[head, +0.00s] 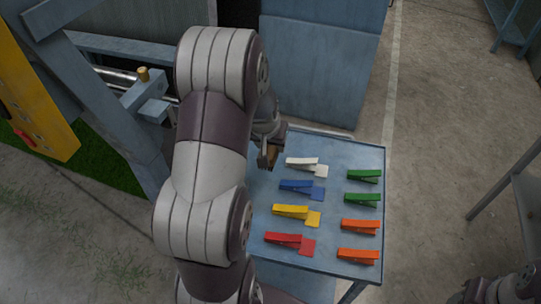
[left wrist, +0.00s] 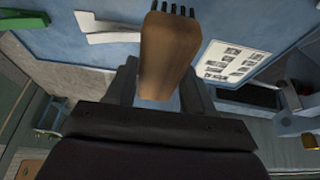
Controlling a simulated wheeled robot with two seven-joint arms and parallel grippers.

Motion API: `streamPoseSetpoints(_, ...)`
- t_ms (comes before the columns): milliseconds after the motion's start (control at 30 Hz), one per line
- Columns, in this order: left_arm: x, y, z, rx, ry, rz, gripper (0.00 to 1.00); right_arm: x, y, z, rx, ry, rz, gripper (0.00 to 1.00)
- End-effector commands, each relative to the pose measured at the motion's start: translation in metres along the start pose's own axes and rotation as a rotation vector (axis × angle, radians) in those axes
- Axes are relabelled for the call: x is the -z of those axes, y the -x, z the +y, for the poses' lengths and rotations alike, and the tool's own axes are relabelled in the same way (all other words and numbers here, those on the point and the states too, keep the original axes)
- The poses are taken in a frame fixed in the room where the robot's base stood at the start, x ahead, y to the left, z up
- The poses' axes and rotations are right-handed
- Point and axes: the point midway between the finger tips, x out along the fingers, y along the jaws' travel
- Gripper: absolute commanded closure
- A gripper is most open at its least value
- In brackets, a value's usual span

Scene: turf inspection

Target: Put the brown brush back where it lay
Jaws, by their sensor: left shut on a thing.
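The brown brush (left wrist: 168,55) is in my left gripper, with its dark bristles at the top of the left wrist view. My left gripper (head: 268,158) is shut on it and is at the far left part of the blue table (head: 336,152) in the head view. Only a small brown bit of the brush (head: 272,151) shows there, and my left arm hides much of the table's left side. I cannot tell whether the brush touches the table. Part of my right arm shows at the lower right corner; its fingers are not clear.
White (head: 306,164), blue (head: 302,188), yellow (head: 296,214) and red (head: 290,242) clips lie in a column on the table. Green (head: 364,176) and orange (head: 360,226) clips lie to their right. A printed sheet (left wrist: 230,62) shows beside the brush. A blue cabinet (head: 318,70) stands behind.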

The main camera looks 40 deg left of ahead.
Motion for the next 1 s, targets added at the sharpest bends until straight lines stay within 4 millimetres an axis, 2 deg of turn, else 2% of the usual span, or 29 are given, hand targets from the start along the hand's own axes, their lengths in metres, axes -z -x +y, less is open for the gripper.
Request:
streamPoseSetpoints(67,-0.001,-0.014,0.012,-0.012,-0.029,0.001,0.74,-0.001,-0.013,0.000,0.000,0.000,0.000,0.45)
streamPoseSetpoints(233,0.032,-0.037,0.052,-0.051,-0.127,0.004,0.74,-0.004,-0.038,0.000,0.000,0.000,0.000,0.45)
streamPoseSetpoints(333,0.055,-0.042,0.076,-0.058,-0.146,0.005,0.74,-0.006,-0.050,0.000,0.000,0.000,0.000,0.45)
streamPoseSetpoints(467,0.080,-0.034,0.090,-0.043,-0.109,0.006,0.74,-0.006,-0.055,0.000,0.000,0.000,0.000,0.45)
streamPoseSetpoints(533,0.090,-0.025,0.088,-0.025,-0.063,0.005,0.74,-0.006,-0.053,0.000,0.000,0.000,0.000,0.45)
streamPoseSetpoints(600,0.090,-0.021,0.085,-0.008,-0.024,0.001,0.74,-0.006,-0.053,0.000,0.000,0.000,0.001,0.45)
streamPoseSetpoints(733,0.086,-0.027,0.074,0.007,0.015,-0.001,0.74,-0.006,-0.049,0.000,0.000,0.000,0.000,0.45)
streamPoseSetpoints(1000,0.084,-0.074,-0.001,0.008,0.022,-0.003,0.74,-0.004,-0.033,0.000,0.000,0.000,0.001,0.45)
